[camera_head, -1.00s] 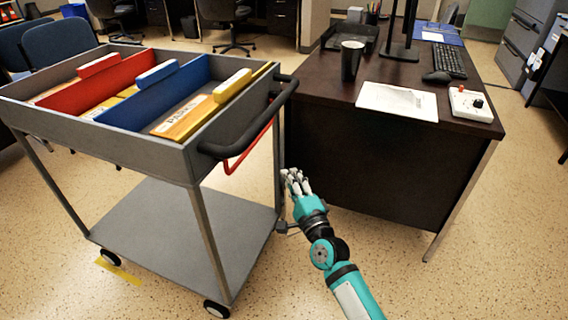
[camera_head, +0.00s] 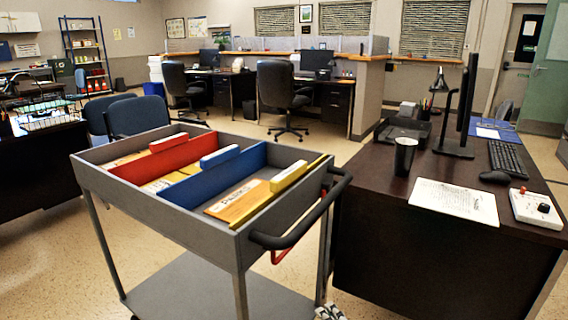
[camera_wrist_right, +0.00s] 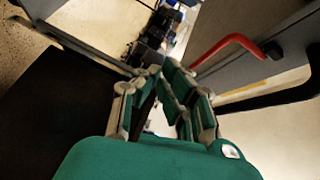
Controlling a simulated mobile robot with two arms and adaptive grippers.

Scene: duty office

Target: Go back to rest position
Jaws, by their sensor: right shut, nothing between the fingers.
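My right gripper (camera_head: 330,312) shows only as pale fingertips at the bottom edge of the head view, beside the cart's near right leg. In the right wrist view my right gripper (camera_wrist_right: 160,75) has its green and grey fingers closed together at the tips, with nothing held. The cart's red bar (camera_wrist_right: 222,48) and dark handle show close to the right of the fingers there. My left gripper is not in view.
A grey cart (camera_head: 160,212) with red and blue dividers and folders stands in front, its black handle (camera_head: 300,225) on the right. A dark desk (camera_head: 390,250) with a cup (camera_head: 404,155), papers and a monitor stands close at right. Open floor (camera_head: 50,240) lies at left.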

